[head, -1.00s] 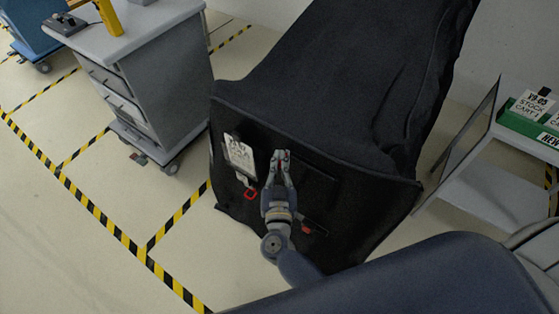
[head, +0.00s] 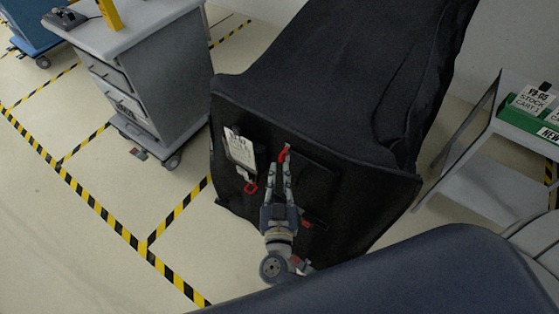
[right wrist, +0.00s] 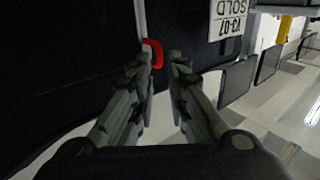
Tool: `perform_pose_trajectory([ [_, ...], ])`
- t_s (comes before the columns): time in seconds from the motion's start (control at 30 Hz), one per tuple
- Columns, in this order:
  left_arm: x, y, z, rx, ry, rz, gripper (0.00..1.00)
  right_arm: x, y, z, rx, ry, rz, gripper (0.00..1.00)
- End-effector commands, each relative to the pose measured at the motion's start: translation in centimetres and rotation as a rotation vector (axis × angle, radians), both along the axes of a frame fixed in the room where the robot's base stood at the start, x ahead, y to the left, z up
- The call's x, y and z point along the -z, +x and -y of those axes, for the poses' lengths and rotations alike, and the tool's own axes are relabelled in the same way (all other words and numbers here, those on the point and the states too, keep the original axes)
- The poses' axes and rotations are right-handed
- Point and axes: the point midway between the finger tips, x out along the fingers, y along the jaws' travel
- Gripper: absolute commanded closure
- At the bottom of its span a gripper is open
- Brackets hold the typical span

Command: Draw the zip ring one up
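A black fabric cover (head: 330,110) drapes a cart in the middle of the head view. A red ring (head: 284,153) shows on its front panel at my right gripper's fingertips (head: 284,164). In the right wrist view the ring (right wrist: 156,53) sits at the tips of my right gripper (right wrist: 160,62), close to the left finger and partly behind it. A narrow gap shows between the two fingers, so the gripper looks partly open. A pale strip (right wrist: 140,18) runs up from the ring. My left gripper is out of view.
A white card (head: 239,150) hangs on the panel, with another red loop (head: 250,188) below it. A red piece (head: 308,224) lies lower right. A grey drawer cart (head: 165,80) stands left, a white shelf cart (head: 480,185) right. Striped floor lines border free floor.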

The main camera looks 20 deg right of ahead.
Motion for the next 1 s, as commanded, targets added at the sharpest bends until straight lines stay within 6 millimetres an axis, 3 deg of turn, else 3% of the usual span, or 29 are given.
perform_pose_trajectory([
  [0.1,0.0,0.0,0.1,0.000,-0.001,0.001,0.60,0.1,-2.6,-0.9,0.000,0.002,-0.003,0.85],
  [0.33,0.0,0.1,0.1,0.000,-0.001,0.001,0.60,0.0,-5.4,-1.8,-0.001,0.001,-0.002,0.85],
  [1.0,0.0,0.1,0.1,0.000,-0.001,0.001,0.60,0.0,-5.9,-2.0,-0.002,0.000,0.000,0.85],
])
